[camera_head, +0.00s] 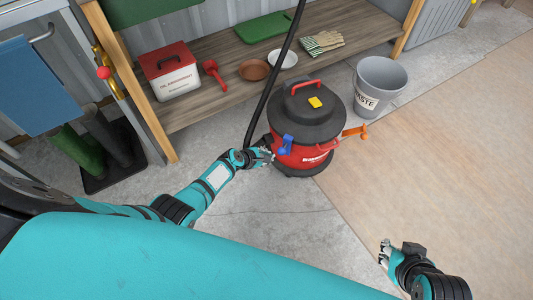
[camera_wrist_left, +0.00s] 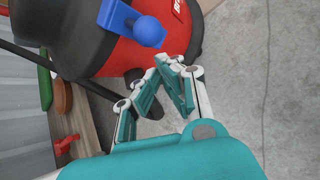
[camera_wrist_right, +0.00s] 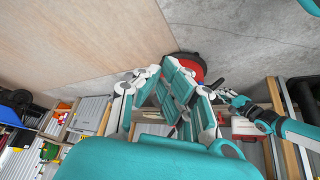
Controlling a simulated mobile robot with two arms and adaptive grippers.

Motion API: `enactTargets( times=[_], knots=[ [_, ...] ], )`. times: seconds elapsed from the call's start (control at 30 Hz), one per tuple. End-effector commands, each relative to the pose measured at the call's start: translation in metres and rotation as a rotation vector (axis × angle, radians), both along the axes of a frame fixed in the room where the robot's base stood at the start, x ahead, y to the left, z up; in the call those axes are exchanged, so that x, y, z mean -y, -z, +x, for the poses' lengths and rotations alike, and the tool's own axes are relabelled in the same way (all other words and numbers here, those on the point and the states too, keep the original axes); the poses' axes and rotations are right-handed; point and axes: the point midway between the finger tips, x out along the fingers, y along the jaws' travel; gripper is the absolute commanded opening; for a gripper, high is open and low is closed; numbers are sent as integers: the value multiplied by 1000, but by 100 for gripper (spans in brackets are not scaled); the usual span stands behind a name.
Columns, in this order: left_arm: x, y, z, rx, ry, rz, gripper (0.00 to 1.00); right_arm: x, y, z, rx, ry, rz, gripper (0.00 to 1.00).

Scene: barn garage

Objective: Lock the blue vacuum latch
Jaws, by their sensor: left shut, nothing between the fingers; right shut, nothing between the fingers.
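The red vacuum (camera_head: 308,155) with a black lid (camera_head: 305,115) stands on the concrete floor in the head view. Its blue latch (camera_head: 286,143) is on the left front side, between lid and red body. In the left wrist view the blue latch (camera_wrist_left: 148,30) sticks out toward the camera, its rounded end just above the fingers. My left gripper (camera_head: 270,155) is shut and empty, close beside and slightly below the latch; I cannot tell whether it touches. It also shows in the left wrist view (camera_wrist_left: 178,65). My right gripper (camera_head: 384,252) is shut and empty, away from the vacuum.
An orange latch (camera_head: 355,131) sticks out on the vacuum's right side. A black hose (camera_head: 272,80) rises from its left. A grey waste bin (camera_head: 379,85) stands behind right. A wooden shelf (camera_head: 225,90) is behind. The floor to the right is clear.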

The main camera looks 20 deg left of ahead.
Motion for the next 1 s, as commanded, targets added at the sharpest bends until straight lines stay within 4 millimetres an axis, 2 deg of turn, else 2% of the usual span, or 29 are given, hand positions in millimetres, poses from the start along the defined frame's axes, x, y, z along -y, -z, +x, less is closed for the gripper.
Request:
enactTargets(
  times=[0.6,1.0],
  knots=[
    [0,-7,0,0,0,0,0,8,9,-34,-154,9,-29,0],
    [0,-9,0,0,0,0,0,13,11,-46,-214,13,-43,0]
  ],
)
